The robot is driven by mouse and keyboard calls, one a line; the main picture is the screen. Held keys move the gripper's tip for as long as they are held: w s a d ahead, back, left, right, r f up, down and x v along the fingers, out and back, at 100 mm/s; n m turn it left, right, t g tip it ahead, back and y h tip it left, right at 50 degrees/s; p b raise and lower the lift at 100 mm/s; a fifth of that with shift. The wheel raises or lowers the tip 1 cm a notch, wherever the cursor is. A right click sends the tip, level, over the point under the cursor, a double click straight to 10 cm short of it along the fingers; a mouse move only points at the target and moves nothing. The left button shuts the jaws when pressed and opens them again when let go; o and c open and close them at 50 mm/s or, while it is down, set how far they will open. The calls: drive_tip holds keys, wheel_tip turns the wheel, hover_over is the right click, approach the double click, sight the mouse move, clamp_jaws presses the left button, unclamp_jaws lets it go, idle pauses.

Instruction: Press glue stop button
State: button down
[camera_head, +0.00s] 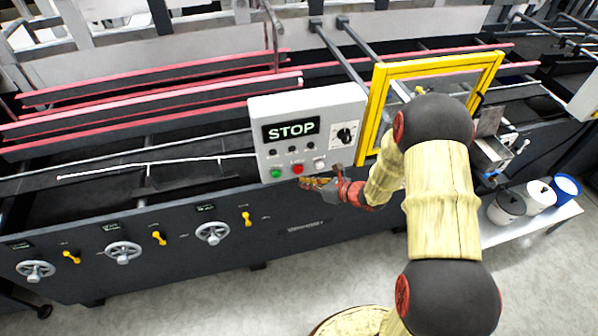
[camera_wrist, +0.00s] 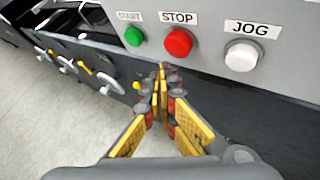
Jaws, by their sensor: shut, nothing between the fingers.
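The red stop button (camera_head: 298,169) is on the lower part of a light grey control box (camera_head: 345,104), between a green button and a white button. In the wrist view the red button (camera_wrist: 178,42) sits under a label reading STOP. My gripper (camera_head: 304,183) is just below the red button in the head view. In the wrist view my gripper (camera_wrist: 160,68) is shut and empty, its yellow-padded fingers converging just below and left of the red button. I cannot tell whether the fingertips touch the box.
The green START button (camera_wrist: 133,36) and the white JOG button (camera_wrist: 241,55) flank the red one. A display (camera_head: 290,130) on the box reads STOP. A yellow-framed guard (camera_head: 376,112) stands right of the box. Handwheels (camera_head: 212,233) line the machine's front. The floor in front is clear.

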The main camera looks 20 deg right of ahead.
drive_tip(key=s, duration=0.4)
idle(0.9)
drive_tip(key=s+a+r+n+g+y+b, duration=0.1)
drive_tip(key=s+a+r+n+g, duration=0.2)
drive_tip(key=s+n, duration=0.55)
drive_tip(key=s+a+r+n+g+b, duration=0.1)
drive_tip(key=s+a+r+n+g, duration=0.1)
drive_tip(key=s+a+n+g, duration=0.4)
drive_tip(key=s+d+r+n+t+h+b, duration=0.1)
drive_tip(key=s+d+r+n+h+b, duration=0.4)
drive_tip(key=s+d+r+n+h, duration=0.6)
wheel_tip(320, 180, up, 6)
drive_tip(key=s+a+n+t+y+b, duration=0.2)
drive_tip(key=n+t+b, duration=0.1)
drive_tip(key=n, duration=0.2)
drive_tip(key=shift+a+n+t, duration=0.35)
drive_tip(key=shift+t, duration=0.05)
